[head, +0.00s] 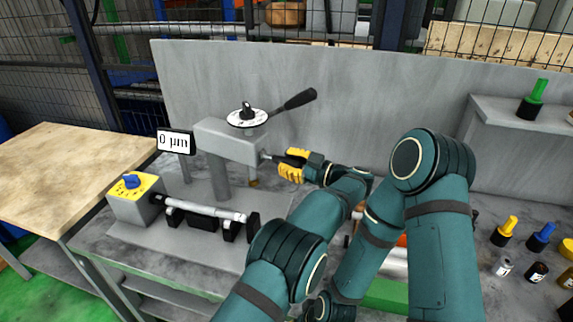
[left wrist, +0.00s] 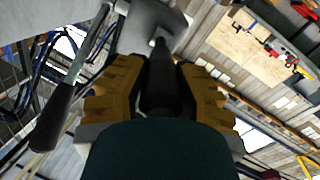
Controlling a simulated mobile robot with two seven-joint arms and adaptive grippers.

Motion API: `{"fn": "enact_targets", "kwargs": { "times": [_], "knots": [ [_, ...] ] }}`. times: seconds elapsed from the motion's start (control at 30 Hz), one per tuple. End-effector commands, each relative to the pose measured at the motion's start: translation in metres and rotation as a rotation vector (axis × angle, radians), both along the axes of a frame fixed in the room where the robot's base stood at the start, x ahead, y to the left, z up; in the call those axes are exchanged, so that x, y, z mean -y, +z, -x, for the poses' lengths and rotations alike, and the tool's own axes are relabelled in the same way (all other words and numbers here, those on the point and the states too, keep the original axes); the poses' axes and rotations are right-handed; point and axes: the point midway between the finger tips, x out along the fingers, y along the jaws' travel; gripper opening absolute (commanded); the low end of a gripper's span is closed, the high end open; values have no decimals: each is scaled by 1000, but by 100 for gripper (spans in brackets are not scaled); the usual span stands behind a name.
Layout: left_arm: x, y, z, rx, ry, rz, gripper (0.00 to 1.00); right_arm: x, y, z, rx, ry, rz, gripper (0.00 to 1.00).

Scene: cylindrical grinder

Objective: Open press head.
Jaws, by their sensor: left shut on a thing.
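The press head (head: 229,140) is a grey box on a grey post, with a round white dial (head: 247,117) on top. My left gripper (head: 291,165), with yellow fingers, is at the right end of the head. It is shut on a dark handle (left wrist: 160,75) that sticks out from the head; the handle lies between the yellow fingers in the left wrist view. A lever with a black grip (head: 300,99) rises to the right from the dial and also shows at the left of the left wrist view (left wrist: 52,118). My right gripper does not show.
Below the head, a shaft (head: 205,209) lies between a yellow-topped block with a blue knob (head: 133,185) and dark supports. A "0 µm" display (head: 175,141) stands at the left. A grey wall (head: 400,95) is behind. Small bottles (head: 503,266) stand at the right. My arms cross the front.

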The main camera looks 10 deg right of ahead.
Motion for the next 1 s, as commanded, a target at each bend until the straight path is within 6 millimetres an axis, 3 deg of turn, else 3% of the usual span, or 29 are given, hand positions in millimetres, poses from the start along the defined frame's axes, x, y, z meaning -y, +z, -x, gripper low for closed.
{"fn": "enact_targets", "kwargs": {
  "times": [0.53,0.57,0.63,1.0],
  "knots": [
    [-1,2,-3,3,8,-1,0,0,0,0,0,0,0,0],
    [-1,2,-3,3,8,-1,31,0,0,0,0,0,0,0],
    [-1,2,-3,3,8,0,56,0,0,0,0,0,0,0],
    [0,3,-2,1,6,1,58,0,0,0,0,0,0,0]
  ]
}}
